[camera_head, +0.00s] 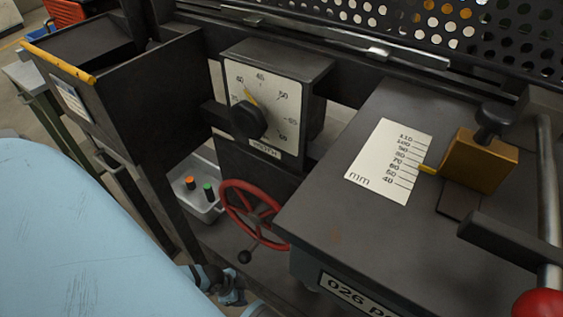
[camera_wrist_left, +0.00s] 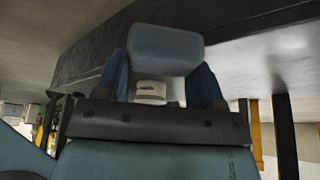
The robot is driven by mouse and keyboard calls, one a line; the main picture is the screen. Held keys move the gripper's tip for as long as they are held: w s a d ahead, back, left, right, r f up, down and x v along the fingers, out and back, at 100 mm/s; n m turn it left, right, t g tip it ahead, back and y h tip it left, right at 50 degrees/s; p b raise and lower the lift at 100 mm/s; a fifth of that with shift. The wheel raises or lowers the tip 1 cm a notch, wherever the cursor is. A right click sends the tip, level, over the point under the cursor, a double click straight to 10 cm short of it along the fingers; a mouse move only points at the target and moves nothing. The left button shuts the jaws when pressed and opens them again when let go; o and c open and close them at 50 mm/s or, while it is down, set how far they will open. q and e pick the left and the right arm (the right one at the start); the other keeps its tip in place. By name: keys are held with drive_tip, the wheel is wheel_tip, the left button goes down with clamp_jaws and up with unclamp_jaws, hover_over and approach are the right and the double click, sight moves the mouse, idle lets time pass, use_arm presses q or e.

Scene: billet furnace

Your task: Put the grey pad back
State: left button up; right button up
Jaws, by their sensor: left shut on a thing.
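My left gripper (camera_head: 232,291) is low in the head view, below the red handwheel and beside the dark machine. In the left wrist view its two blue fingers (camera_wrist_left: 163,82) stand on either side of a grey-blue block, which looks like the grey pad (camera_wrist_left: 165,47). The gripper is shut on this pad. In the head view I cannot make out the pad at the gripper. My right gripper is in neither view.
A red handwheel (camera_head: 250,213) with a black knob sits just above the gripper. The dark machine table (camera_head: 330,222) carries a mm scale (camera_head: 393,163) and a brass block (camera_head: 478,160). A dial (camera_head: 264,105) stands behind.

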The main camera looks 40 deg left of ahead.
use_arm(q)
drive_tip(key=b, duration=0.6)
hover_over(277, 257)
drive_tip(key=s+a, duration=0.1)
drive_tip(key=s, duration=0.1)
drive_tip(key=shift+w+a+b, duration=0.1)
drive_tip(key=shift+w+b, duration=0.25)
drive_tip(key=shift+w, duration=0.2)
wheel_tip(277, 257, down, 3)
drive_tip(key=shift+s+f+b, duration=0.1)
drive_tip(key=shift+b, duration=1)
drive_tip(key=shift+f, duration=0.25)
drive_tip(key=shift+r, duration=0.1)
drive_tip(key=o, duration=1)
drive_tip(key=shift+c, duration=0.2)
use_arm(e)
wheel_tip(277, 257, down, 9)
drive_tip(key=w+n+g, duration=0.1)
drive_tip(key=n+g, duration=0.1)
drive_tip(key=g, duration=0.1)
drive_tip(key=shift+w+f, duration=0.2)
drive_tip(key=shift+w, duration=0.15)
